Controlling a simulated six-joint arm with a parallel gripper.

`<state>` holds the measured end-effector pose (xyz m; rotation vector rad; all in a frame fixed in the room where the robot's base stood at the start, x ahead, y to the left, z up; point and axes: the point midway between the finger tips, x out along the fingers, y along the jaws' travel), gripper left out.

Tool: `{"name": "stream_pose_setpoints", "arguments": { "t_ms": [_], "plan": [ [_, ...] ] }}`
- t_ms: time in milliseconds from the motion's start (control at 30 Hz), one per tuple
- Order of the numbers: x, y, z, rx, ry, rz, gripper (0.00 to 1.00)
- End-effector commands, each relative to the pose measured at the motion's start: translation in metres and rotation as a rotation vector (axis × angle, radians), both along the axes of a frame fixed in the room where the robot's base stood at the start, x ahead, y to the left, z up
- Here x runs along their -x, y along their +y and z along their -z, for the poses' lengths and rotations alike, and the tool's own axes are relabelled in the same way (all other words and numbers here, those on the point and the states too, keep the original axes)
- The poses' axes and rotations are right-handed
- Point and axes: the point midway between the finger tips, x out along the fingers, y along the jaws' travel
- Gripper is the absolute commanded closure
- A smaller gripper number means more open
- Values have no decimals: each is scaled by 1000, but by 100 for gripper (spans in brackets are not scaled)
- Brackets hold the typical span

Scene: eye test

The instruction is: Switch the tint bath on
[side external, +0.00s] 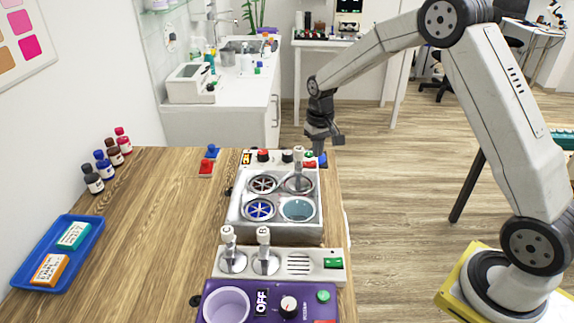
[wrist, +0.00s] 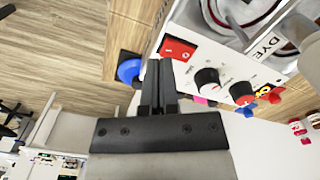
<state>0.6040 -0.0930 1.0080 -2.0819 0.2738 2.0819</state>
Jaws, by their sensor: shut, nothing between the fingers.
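The tint bath (side external: 234,217) is a pale box with several round wells on the wooden bench in the side view. Its panel is on the far edge, and this white panel also shows in the wrist view (wrist: 222,78). I cannot tell which side of the rocker is pressed. My gripper (side external: 325,143) is shut and empty, at the far right corner of the bath. In the wrist view its fingertips (wrist: 158,63) are just beside the switch; contact is unclear.
A blue knob (wrist: 130,70) on a dark base stands close beside my fingers. A holder with a white grip stands in one well (side external: 299,166). Nearer are a white unit with two upright handles (side external: 333,277) and a purple device marked OFF (side external: 262,302).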

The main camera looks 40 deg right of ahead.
Motion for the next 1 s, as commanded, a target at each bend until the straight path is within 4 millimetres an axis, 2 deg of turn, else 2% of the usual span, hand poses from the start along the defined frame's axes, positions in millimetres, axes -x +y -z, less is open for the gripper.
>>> {"name": "stream_pose_setpoints", "arguments": {
  "t_ms": [1000],
  "plan": [
    [0,0,8,0,0,0,100]
  ]
}}
